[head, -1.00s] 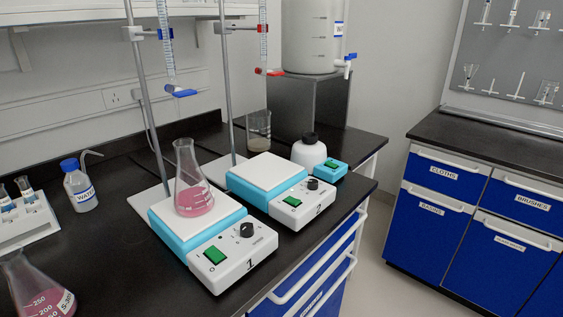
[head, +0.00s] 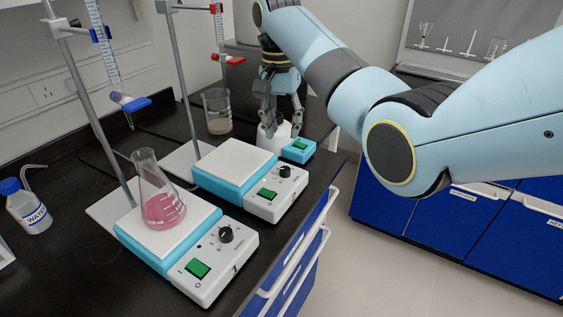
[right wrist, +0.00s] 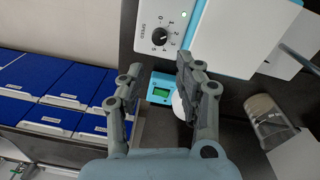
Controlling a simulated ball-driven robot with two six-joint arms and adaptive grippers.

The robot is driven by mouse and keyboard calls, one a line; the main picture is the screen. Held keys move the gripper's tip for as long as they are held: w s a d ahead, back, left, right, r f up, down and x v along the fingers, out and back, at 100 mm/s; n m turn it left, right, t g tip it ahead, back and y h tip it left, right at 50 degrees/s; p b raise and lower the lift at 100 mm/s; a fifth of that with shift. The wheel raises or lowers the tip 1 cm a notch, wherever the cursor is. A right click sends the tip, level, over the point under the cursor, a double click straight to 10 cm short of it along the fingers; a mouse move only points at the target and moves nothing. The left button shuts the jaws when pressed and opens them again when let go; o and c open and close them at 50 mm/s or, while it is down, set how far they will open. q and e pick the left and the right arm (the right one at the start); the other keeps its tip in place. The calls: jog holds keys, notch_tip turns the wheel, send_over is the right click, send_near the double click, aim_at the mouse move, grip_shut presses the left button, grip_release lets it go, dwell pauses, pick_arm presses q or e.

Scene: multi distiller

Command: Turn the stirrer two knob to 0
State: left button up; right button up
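Stirrer two (head: 230,166), a white and light-blue hot plate, stands behind stirrer one (head: 170,233). Its black knob (head: 285,171) is on the sloped white front panel, right of a green switch (head: 267,194). In the right wrist view the knob (right wrist: 159,36) lies just beyond the fingertips, with a scale around it; its exact setting is too small to read. My left gripper is out of view.
A flask of pink liquid (head: 162,208) stands on stirrer one. Clamp stands with burettes and a beaker (head: 217,112) are behind. Blue drawers (head: 386,216) line the right.

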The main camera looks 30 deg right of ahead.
aim_at(285, 168)
jog(key=f, duration=1)
jog(key=shift+s+d+f, duration=0.2)
jog(key=shift+f, duration=0.05)
grip_shut()
